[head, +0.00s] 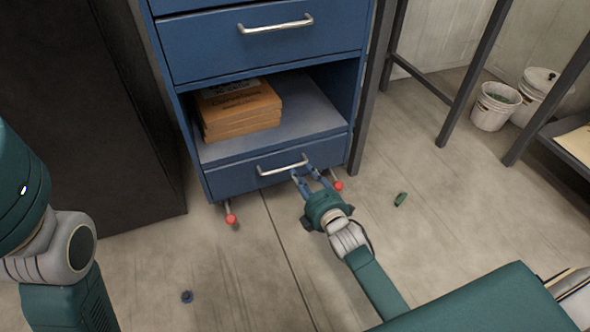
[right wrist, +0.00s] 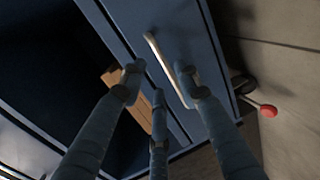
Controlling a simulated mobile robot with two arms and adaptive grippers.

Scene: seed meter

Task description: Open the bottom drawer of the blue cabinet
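The blue cabinet (head: 188,115) stands at the top middle of the head view. Its bottom drawer (head: 235,180) is shut and has a light metal bar handle (head: 283,166). My right gripper (head: 307,174) is at the right part of that handle. In the right wrist view its fingers (right wrist: 165,85) are spread, and the handle (right wrist: 166,68) runs between them, close to one fingertip. I cannot tell whether any finger touches it. My left arm shows at the left edge of the head view, but its gripper is out of view.
An open shelf (head: 300,110) above the drawer holds stacked brown boxes (head: 238,110). A dark cabinet (head: 80,120) stands to the left. Small objects (head: 400,199) lie on the floor, and white buckets (head: 494,108) stand at right.

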